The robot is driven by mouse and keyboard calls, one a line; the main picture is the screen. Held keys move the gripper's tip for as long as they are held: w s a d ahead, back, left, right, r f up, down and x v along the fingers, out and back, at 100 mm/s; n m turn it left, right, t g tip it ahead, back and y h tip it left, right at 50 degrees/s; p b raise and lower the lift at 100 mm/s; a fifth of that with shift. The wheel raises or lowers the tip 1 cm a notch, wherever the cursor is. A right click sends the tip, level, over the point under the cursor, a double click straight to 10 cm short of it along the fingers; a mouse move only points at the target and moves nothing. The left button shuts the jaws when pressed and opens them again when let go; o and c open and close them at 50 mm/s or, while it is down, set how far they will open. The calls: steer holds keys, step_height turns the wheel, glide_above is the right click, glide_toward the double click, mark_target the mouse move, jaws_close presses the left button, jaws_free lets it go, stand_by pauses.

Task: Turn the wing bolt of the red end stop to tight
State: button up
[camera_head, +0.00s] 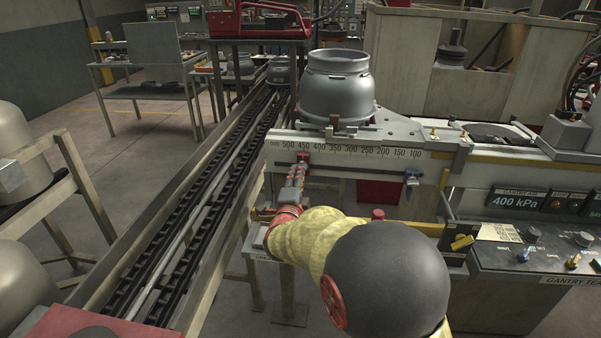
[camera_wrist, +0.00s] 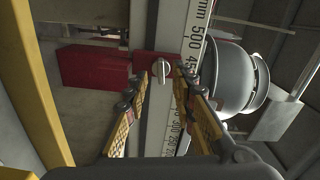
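The red end stop (camera_head: 303,157) sits on the scale rail (camera_head: 340,151) near the 450 mark. In the wrist view the red end stop (camera_wrist: 144,64) shows its pale wing bolt (camera_wrist: 161,72), the wing roughly upright in the picture. My gripper (camera_head: 298,170) reaches up to the stop from below in the head view. In the wrist view my gripper (camera_wrist: 161,84) is open, one finger on each side of the wing bolt. I cannot tell whether either finger touches it. In the head view the bolt is hidden by my gripper.
A grey metal cylinder (camera_head: 337,85) stands above the rail. A control panel (camera_head: 540,255) and a 400 kPa display (camera_head: 516,199) are at the right. A red box (camera_wrist: 90,66) lies behind the rail in the wrist view.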

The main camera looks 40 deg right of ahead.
steer(key=v, duration=0.8)
steer(key=shift+a, duration=0.2)
steer(key=shift+s, duration=0.15)
